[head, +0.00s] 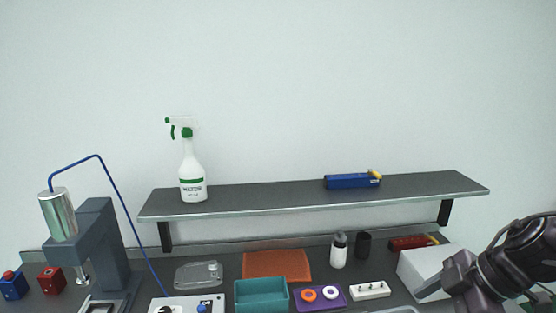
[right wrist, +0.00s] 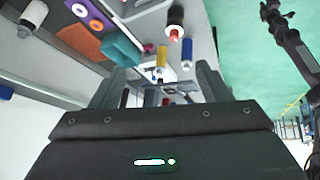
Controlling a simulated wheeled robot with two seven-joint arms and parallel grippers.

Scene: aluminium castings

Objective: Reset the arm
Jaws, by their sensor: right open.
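My right arm comes in at the lower right of the head view, in front of a pale box. My right gripper shows from behind in the right wrist view (right wrist: 160,82), with its two fingers apart and nothing visible between them. The bench and its small objects lie beyond the fingers, and the view is strongly tilted. My left gripper does not show in the head view. A dark jointed arm part stands at the upper right of the wrist view; no jaws can be made out on it.
A wall shelf (head: 270,196) carries a spray bottle (head: 193,178) and a blue object (head: 352,181). Below are a press (head: 98,240), an orange mat (head: 276,264), a teal bin (head: 261,295), a purple holder (head: 320,298), a white bottle (head: 339,251) and a pale box (head: 420,268).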

